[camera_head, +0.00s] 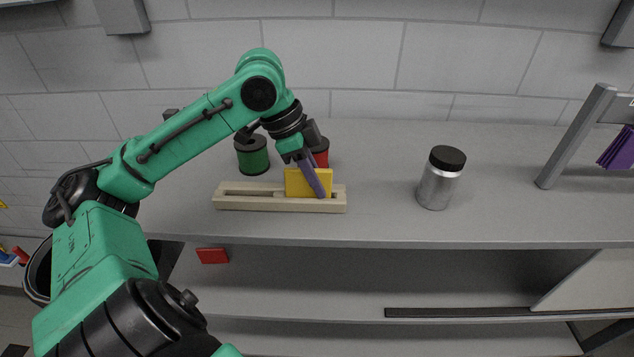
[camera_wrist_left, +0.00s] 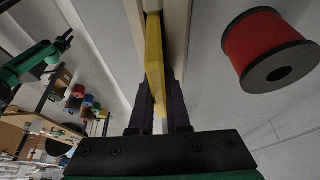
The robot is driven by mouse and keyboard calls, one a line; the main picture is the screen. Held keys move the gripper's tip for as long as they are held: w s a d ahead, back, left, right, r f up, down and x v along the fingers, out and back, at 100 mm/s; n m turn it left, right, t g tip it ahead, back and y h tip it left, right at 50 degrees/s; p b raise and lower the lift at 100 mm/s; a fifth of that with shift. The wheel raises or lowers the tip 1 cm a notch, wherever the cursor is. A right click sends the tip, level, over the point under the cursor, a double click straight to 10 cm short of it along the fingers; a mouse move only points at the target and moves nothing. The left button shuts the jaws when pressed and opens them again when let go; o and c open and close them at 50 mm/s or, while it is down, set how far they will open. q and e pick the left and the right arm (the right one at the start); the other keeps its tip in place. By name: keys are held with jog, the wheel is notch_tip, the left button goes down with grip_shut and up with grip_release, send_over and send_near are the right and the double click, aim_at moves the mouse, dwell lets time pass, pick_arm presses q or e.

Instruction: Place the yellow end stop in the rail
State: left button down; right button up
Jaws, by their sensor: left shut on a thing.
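The yellow end stop (camera_head: 294,183) is a flat plate standing upright at the right part of the pale wooden rail (camera_head: 240,204). Its lower edge meets the rail's slot; how deep it sits I cannot tell. My left gripper (camera_head: 316,185) is shut on the end stop, with purple fingers on either side. In the left wrist view the end stop (camera_wrist_left: 154,60) runs between the two rail walls (camera_wrist_left: 178,35) and between my left fingers (camera_wrist_left: 163,110). A green arm with a black gripper (camera_wrist_left: 65,40) shows small at the left there, probably my right; its jaws are unclear.
A green spool (camera_head: 252,155) and a red spool (camera_head: 321,153) stand behind the rail on the grey shelf (camera_head: 390,222). A silver jar with a black lid (camera_head: 440,178) stands to the right. A grey post (camera_head: 575,140) with purple pieces is at far right. The shelf between rail and jar is clear.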

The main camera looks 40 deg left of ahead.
pick_arm(q)
jog(key=shift+s+d+f+b, duration=0.15)
jog(key=shift+s+f+b, duration=0.2)
jog(key=shift+f, duration=0.3)
jog(key=c, duration=0.9)
grip_release()
jog(key=shift+f, duration=0.15)
jog(key=shift+r, duration=0.2)
jog(key=r, duration=0.1)
jog(key=a+r, duration=0.1)
jog(key=r, duration=0.1)
jog(key=r+p, duration=0.1)
jog(key=shift+w+a+r, duration=0.15)
jog(key=shift+a+r, duration=0.1)
jog(key=shift+r, duration=0.05)
jog(key=v, duration=0.2)
jog(key=p+v, duration=0.1)
jog(key=v, duration=0.2)
jog(key=p+v, duration=0.1)
jog(key=v, duration=0.2)
jog(key=shift+s+d+r, duration=0.1)
jog(key=shift+s, duration=0.2)
jog(key=shift+r, duration=0.15)
jog(key=shift+w, duration=0.15)
